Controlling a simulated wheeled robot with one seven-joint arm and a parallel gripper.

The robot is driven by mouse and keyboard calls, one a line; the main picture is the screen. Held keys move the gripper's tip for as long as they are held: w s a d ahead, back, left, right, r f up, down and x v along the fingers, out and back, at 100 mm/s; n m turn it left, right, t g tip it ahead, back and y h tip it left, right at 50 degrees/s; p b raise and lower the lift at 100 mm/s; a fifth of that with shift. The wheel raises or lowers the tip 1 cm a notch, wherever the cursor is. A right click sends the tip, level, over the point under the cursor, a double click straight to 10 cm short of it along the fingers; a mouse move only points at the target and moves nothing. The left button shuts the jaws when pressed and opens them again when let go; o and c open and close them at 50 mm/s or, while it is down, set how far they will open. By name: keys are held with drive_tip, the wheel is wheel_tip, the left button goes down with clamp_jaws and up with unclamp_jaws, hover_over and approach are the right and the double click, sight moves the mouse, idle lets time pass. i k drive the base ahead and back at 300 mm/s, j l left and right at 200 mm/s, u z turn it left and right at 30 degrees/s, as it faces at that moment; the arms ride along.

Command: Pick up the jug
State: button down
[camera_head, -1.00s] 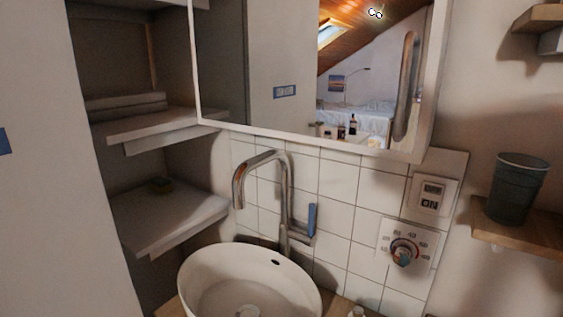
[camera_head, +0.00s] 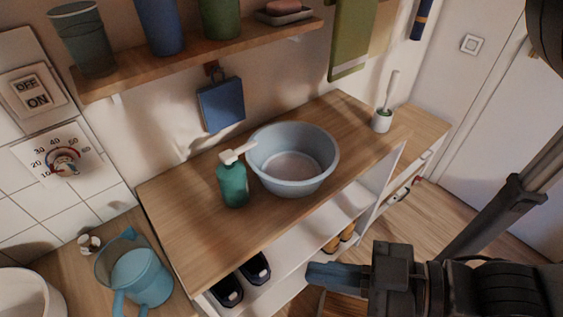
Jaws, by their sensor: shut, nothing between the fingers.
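A light blue jug (camera_head: 147,278) stands at the lower left of the head view, on a wooden counter between the white basin and the higher wooden worktop. It has a spout or loop part at its upper left and a handle toward the bottom edge. My gripper (camera_head: 314,275) is at the lower middle right, in front of the open shelf unit. It is shut and empty, well to the right of the jug and apart from it.
On the worktop (camera_head: 180,209) stand a green pump bottle (camera_head: 233,185) and a grey-blue bowl (camera_head: 292,160). A wall shelf (camera_head: 190,57) with several cups hangs above. A white basin (camera_head: 25,298) is left of the jug. Dark shoes (camera_head: 228,290) sit on the lower shelf.

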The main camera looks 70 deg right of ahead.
sight(128, 265)
drive_tip(key=k+j+z, duration=0.2)
drive_tip(key=z, duration=0.3)
drive_tip(key=k+j+z, duration=0.2)
drive_tip(key=z, duration=0.25)
